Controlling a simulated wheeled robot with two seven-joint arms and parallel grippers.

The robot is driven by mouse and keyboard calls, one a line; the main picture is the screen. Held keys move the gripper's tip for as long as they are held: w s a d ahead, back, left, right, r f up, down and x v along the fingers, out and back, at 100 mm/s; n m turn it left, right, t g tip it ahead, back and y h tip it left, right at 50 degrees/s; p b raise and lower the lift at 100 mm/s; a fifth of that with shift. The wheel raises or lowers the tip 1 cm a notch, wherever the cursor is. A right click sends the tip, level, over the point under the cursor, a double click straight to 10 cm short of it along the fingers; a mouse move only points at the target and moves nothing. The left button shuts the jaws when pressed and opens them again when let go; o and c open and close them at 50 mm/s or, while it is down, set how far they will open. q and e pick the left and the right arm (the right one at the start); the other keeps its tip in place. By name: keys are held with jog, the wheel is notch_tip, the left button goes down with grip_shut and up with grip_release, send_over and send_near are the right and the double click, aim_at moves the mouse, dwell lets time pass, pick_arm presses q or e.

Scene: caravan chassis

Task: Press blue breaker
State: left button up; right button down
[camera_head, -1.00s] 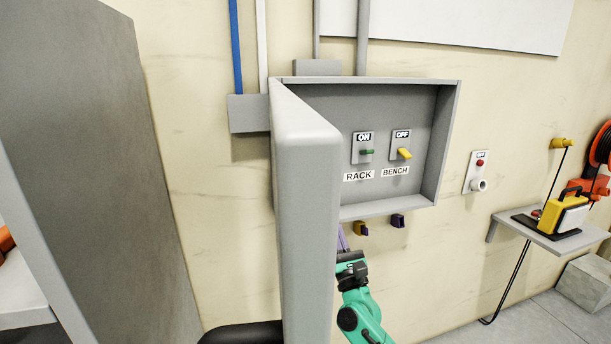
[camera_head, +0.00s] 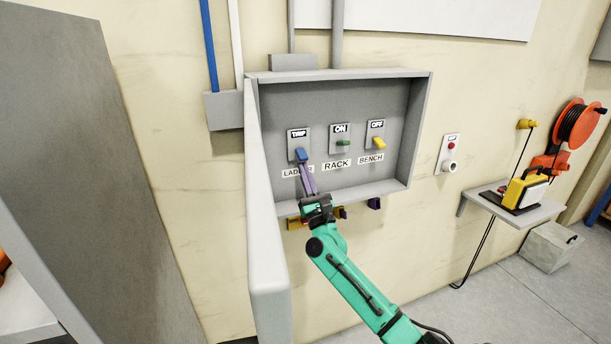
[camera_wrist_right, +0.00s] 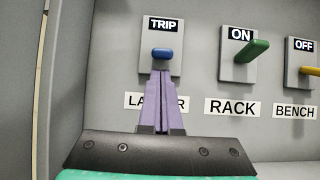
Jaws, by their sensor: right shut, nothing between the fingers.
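The blue breaker (camera_head: 301,154) is the leftmost switch inside the grey wall box (camera_head: 419,135). Its plate reads TRIP and a label partly hidden by my fingers sits below it. It also shows in the right wrist view (camera_wrist_right: 163,54). My right gripper (camera_head: 305,170) is shut and empty, with its purple fingers pointing up just below the blue lever. In the right wrist view the fingertips (camera_wrist_right: 161,72) are close under the lever; I cannot tell whether they touch it. My left gripper is not in view.
A green switch (camera_head: 343,143) marked ON, RACK and a yellow switch (camera_head: 379,144) marked OFF, BENCH sit to the right. The box's open door (camera_head: 268,230) stands out on the left. A shelf with a yellow lamp (camera_head: 524,190) is at the right.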

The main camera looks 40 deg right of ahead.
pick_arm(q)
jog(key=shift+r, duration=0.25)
pick_arm(e)
jog(key=shift+s+a+r, duration=0.1)
jog(key=shift+s+r, duration=0.1)
jog(key=shift+r, duration=0.1)
jog(key=shift+w+f, duration=0.1)
jog(key=shift+w, duration=0.05)
